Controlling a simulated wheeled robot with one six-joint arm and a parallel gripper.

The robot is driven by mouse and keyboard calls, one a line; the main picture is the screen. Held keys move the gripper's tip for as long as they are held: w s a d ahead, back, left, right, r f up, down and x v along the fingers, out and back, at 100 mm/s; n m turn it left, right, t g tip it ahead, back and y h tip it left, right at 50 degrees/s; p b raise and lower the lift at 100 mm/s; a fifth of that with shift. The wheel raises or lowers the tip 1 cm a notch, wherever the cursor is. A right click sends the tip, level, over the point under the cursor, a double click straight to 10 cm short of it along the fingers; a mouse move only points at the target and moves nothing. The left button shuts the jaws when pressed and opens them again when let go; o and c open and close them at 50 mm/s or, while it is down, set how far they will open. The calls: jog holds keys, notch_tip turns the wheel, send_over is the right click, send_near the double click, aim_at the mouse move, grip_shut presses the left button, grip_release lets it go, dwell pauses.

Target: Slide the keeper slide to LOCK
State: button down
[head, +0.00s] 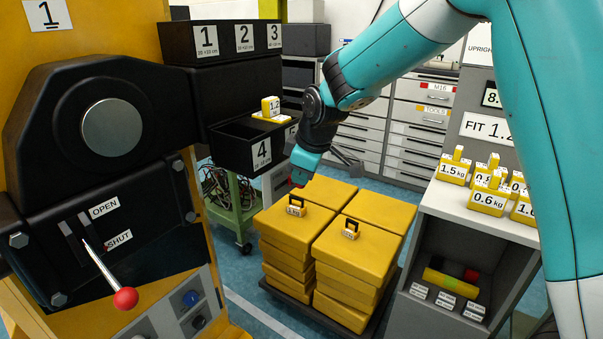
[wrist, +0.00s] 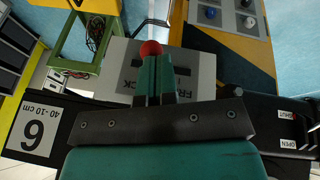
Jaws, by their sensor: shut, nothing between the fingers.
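My gripper (head: 299,174) hangs past the right side of the gate mechanism, its teal fingers pointing down. In the wrist view the fingers (wrist: 155,80) are shut with nothing between them. A red ball knob (wrist: 150,48) shows right at the fingertips; I cannot tell whether they touch it. Behind it is a light grey plate (wrist: 203,78) with dark markings and lettering partly covered by the fingers; "FR" and "CK" can be read. In the head view only a speck of red shows by the fingertips. The slide's own body and position are hidden.
A lever with a red ball (head: 125,298) sits by the OPEN and SHUT labels. Black numbered bins (head: 222,42) stand above, one holding a yellow weight (head: 270,108). Yellow stacked blocks (head: 330,250) stand below my gripper. A grey weight shelf (head: 480,222) is at right.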

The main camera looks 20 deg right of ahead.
jog(key=shift+w+d+f, duration=0.3)
jog(key=shift+w+d, duration=0.35)
jog(key=shift+d, duration=0.25)
jog(key=a+p+v, duration=0.1)
jog(key=v, duration=1.3)
jog(key=shift+s+a+p, duration=0.35)
jog(key=shift+a, duration=0.2)
jog(key=shift+s, duration=0.1)
